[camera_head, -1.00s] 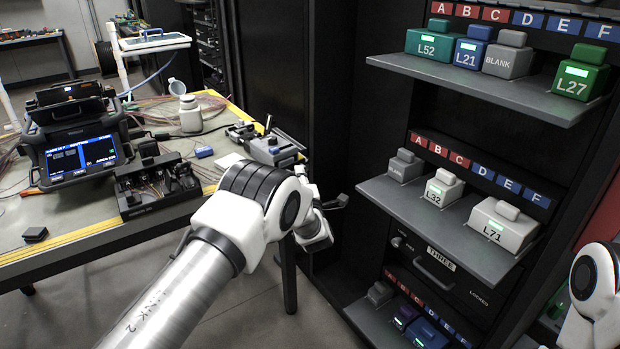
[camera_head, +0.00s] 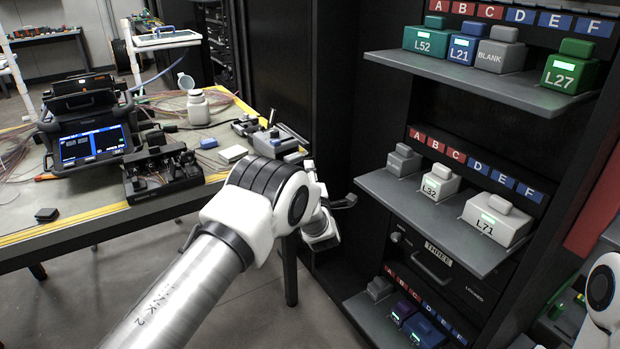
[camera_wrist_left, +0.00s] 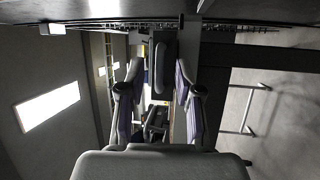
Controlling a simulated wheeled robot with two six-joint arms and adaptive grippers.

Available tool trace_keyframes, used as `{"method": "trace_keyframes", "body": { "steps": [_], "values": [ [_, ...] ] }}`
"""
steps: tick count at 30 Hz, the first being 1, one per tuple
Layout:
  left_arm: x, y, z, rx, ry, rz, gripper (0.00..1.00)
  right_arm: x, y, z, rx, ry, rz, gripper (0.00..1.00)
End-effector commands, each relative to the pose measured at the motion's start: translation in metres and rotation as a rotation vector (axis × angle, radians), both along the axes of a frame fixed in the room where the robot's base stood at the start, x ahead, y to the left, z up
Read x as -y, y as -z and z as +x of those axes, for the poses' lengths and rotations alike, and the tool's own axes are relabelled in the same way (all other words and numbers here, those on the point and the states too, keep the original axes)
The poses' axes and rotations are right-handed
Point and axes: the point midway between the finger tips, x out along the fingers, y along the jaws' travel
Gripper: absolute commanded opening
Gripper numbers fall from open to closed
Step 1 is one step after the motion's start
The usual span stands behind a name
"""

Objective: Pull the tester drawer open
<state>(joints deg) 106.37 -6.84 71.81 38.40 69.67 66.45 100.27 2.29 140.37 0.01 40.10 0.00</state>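My left gripper (camera_head: 345,202) is left of the drawer and apart from the handle, largely hidden behind my own wrist in the head view. In the left wrist view its two fingers (camera_wrist_left: 158,105) stand apart, with a dark rounded bar that I cannot identify beyond them. My right gripper is out of view; only part of that arm shows at the right edge.
The middle shelf (camera_head: 395,205) juts out above the drawer and holds grey and white boxes, including L32 and L71. A lower shelf (camera_head: 365,310) with more boxes juts out beneath. The workbench (camera_head: 80,215) with splicing gear stands at left.

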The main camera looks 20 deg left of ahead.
Motion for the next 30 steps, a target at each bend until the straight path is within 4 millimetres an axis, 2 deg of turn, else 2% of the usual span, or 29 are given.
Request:
{"method": "trace_keyframes", "body": {
  "steps": [5, 12, 16, 21, 30],
  "values": [
    [0.013, 0.004, -0.02, -0.003, 0.003, 0.001, 0.34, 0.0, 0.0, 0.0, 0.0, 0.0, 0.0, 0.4],
    [0.043, 0.013, -0.073, -0.003, 0.004, 0.003, 0.34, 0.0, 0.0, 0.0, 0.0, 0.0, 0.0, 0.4],
    [0.054, 0.016, -0.094, -0.001, 0.003, 0.002, 0.34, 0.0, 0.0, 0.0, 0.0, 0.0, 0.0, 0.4],
    [0.058, 0.018, -0.103, 0.0, 0.001, 0.0, 0.34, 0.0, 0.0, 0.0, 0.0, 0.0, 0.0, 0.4],
    [0.058, 0.018, -0.102, 0.0, 0.0, 0.0, 0.34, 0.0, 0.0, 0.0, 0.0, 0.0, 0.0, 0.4]
  ]
}}
